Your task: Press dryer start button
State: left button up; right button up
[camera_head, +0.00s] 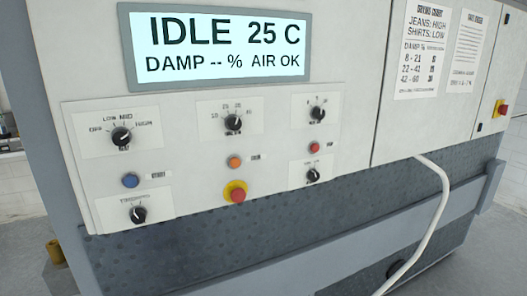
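The dryer's control panel (200,150) fills the middle of the head view. Its display (220,45) reads IDLE, 25 C, DAMP -- % and AIR OK. A blue button (130,181) sits at the lower left, an orange button (234,162) in the middle and a small red button (315,148) at the right. Each has a small label beside it that is too blurred to read, so I cannot tell which one is start. A large red mushroom button (238,196) on a yellow ring sits below the orange one. Neither gripper is in view.
Several black knobs, including one marked OFF, LOW, MID and HIGH (121,136), surround the buttons. Printed notices (424,50) hang at the upper right. A red-and-yellow switch (501,108) is at the far right. A white hose (437,205) runs down in front of the machine.

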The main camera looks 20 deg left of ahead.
aim_at(130, 181)
jog(key=u, duration=1.8)
